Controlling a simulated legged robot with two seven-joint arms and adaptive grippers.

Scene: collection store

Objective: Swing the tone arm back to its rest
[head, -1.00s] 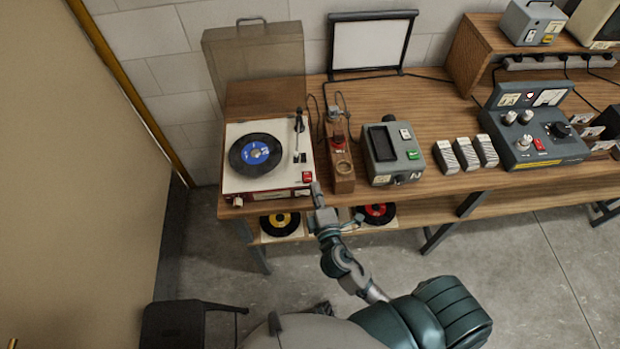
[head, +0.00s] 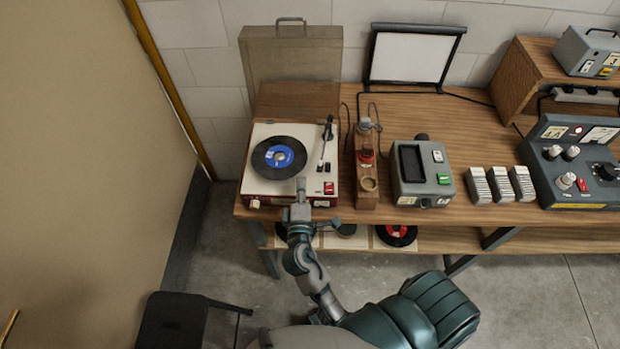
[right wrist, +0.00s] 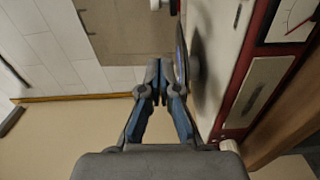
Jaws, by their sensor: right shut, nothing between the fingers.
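The record player (head: 256,184) stands open at the left end of the bench, with a cream deck and red front. A black record with a blue label (head: 279,158) lies on its platter. The thin tone arm (head: 325,145) runs along the deck right of the record; whether it touches its rest is too small to tell. My right gripper (head: 301,183) is shut and empty over the deck's front part, near the record's lower right edge and apart from the tone arm. In the right wrist view its closed fingers (right wrist: 161,75) are beside the record's edge (right wrist: 181,62). My left gripper is out of view.
A wooden stand with a red-banded tube (head: 366,160) is close right of the player. A grey device (head: 422,172) stands further right. The raised lid (head: 291,60) is behind the player. A black stool (head: 172,322) is on the floor at lower left.

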